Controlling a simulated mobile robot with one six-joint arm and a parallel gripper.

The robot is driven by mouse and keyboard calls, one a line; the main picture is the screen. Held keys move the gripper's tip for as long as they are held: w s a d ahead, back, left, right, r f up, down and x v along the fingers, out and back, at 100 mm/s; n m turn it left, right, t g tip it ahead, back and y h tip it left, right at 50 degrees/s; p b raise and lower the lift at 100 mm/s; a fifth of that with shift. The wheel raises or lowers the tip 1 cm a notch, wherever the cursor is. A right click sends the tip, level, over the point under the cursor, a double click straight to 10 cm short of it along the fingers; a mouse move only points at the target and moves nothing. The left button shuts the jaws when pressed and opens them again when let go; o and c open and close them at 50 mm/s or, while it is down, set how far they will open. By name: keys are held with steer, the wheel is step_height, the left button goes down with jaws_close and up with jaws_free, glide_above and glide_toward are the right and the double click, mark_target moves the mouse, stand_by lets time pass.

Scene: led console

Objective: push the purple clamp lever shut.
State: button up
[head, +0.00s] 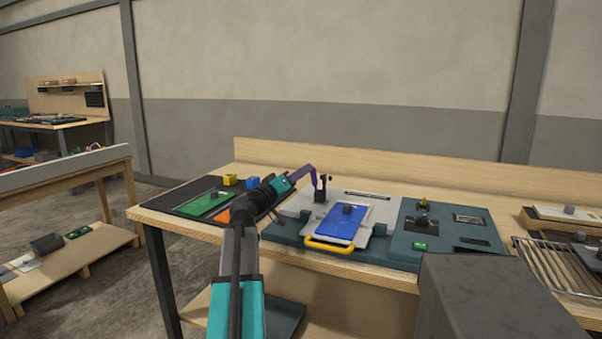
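The purple clamp lever (305,173) shows in the head view as a bent purple bar. It slants up and to the left from a small black clamp post (321,190) on the grey plate (291,207). My gripper (290,181) is at the lever's left end; its fingers are small and partly hidden by my own arm. I cannot tell whether it touches the lever or whether its fingers are open. A blue panel (339,225) with a dark knob lies on the plate, just right of and nearer than the clamp.
A yellow handle (334,247) runs along the plate's front. A black mat (182,206) with a green board (204,205) and coloured blocks lies left of my arm. A teal console panel (471,242) stands right. A wire rack (556,270) is at far right; a wooden backboard (400,178) closes the rear.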

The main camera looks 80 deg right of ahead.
steer(key=a, duration=0.7)
steer(key=shift+s+r, duration=0.35)
steer(key=shift+s, duration=0.05)
steer(key=shift+r, duration=0.15)
